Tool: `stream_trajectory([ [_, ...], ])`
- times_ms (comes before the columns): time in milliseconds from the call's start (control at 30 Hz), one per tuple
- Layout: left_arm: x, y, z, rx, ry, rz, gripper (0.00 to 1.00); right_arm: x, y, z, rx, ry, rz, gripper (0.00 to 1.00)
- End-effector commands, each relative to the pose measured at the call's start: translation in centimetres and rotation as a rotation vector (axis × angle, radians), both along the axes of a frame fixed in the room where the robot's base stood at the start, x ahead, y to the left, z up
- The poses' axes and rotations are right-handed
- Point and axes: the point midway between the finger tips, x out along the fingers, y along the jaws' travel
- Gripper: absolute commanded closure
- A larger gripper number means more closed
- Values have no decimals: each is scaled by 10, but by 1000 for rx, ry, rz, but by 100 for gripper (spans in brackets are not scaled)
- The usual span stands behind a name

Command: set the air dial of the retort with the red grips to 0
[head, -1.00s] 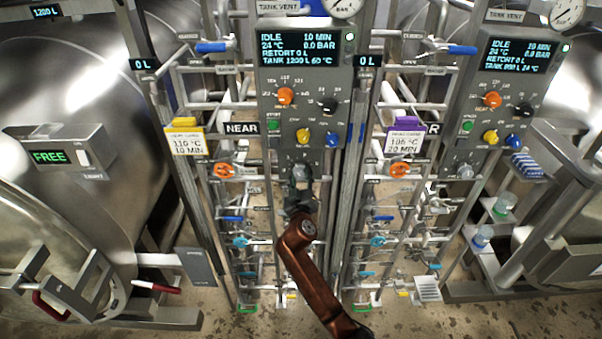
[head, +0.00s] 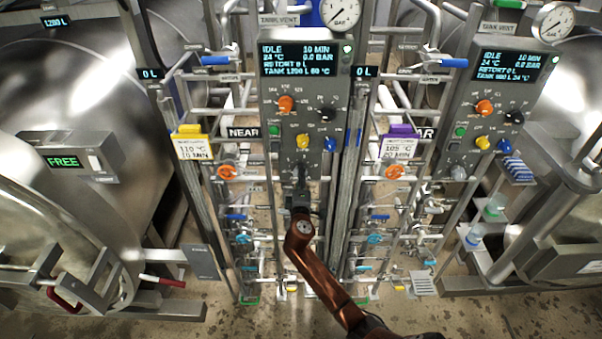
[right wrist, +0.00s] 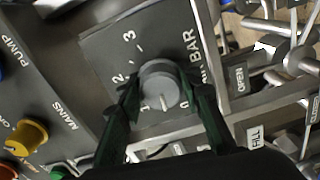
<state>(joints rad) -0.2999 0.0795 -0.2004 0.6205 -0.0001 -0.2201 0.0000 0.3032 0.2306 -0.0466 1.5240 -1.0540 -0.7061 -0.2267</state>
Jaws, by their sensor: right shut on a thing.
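The air dial is a grey round knob (right wrist: 160,88) on a dark plate marked 0 to 3 BAR in the right wrist view. Its white pointer line points between the 1 and the 0. My right gripper (right wrist: 162,100) has its two dark fingers on either side of the knob, shut on it. In the head view my right gripper (head: 300,192) is at the bottom of the middle control panel (head: 268,120) and largely hides the dial. A red grip (head: 64,299) and a red-tipped handle (head: 164,281) show at the left retort (head: 80,110). My left gripper is out of view.
The panel's orange (head: 286,104), black (head: 327,114), yellow (head: 303,141) and blue (head: 329,144) knobs sit above the gripper. Pipes and valves crowd both sides. A second similar panel (head: 470,120) stands at the right.

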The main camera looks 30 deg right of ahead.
Motion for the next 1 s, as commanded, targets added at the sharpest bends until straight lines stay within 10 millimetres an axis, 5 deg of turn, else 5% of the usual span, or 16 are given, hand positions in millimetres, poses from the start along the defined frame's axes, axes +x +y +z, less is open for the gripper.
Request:
stream_trajectory([
  [500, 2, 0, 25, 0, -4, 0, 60, 0, 1, 1, -285, 174, 2, 91],
  [1000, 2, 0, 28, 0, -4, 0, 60, 0, 1, 0, -336, 207, 2, 91],
])
